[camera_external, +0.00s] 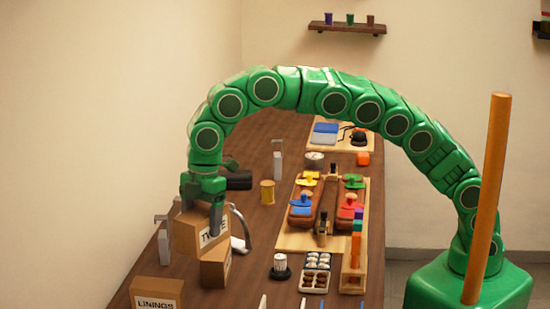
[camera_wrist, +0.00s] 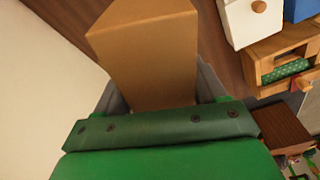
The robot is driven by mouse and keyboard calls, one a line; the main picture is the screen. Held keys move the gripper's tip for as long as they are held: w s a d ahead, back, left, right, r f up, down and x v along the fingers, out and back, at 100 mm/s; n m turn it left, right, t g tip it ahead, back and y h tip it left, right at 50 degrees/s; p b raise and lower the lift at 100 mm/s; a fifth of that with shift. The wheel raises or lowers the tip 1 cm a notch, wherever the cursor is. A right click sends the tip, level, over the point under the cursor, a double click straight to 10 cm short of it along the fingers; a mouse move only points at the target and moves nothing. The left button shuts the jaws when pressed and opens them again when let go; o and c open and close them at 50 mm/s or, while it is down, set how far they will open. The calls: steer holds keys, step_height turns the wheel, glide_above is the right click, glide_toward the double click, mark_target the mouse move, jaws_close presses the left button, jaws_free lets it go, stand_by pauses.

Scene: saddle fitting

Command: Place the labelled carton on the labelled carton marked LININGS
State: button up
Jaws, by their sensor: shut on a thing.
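My gripper (camera_external: 203,210) points down and is shut on a brown labelled carton (camera_external: 186,238). A finger partly covers its label, which reads something like "TW…E". In the wrist view the held carton (camera_wrist: 145,45) fills the space between the grey fingers. The carton marked LININGS (camera_external: 157,290) stands at the near left of the table, cut by the bottom edge, its top bare. The held carton is behind and to the right of it in the external view.
Another brown carton (camera_external: 215,268) stands just below the held one; I cannot tell whether they touch. A grey curved piece (camera_external: 241,235) is close to the right. A black-based spool (camera_external: 280,266) and an egg-like tray (camera_external: 315,273) stand farther right on the wooden table.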

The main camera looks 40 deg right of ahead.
mark_target(182, 229)
steer(key=shift+w+a+f, duration=0.3)
steer(key=shift+a+f, duration=0.05)
steer(key=shift+a, duration=0.3)
steer(key=shift+w+a+f, duration=0.3)
steer(key=shift+w+a, duration=0.05)
steer(key=shift+a, duration=0.35)
steer(key=shift+w+a+f, duration=0.3)
steer(key=shift+a+f, duration=0.05)
steer(key=shift+a, duration=0.3)
steer(key=w+a+f, duration=0.2)
steer(key=a+f, duration=0.2)
steer(key=f, duration=0.1)
steer(key=shift+a+f, duration=0.1)
steer(key=shift+f, duration=0.1)
steer(key=shift+a+f, duration=0.1)
steer(key=shift+f, duration=0.15)
steer(key=shift+w+f, duration=0.1)
steer(key=shift+f, duration=1.4)
steer(key=o, duration=1.2)
steer(key=shift+f, duration=0.15)
steer(key=shift+o, duration=0.2)
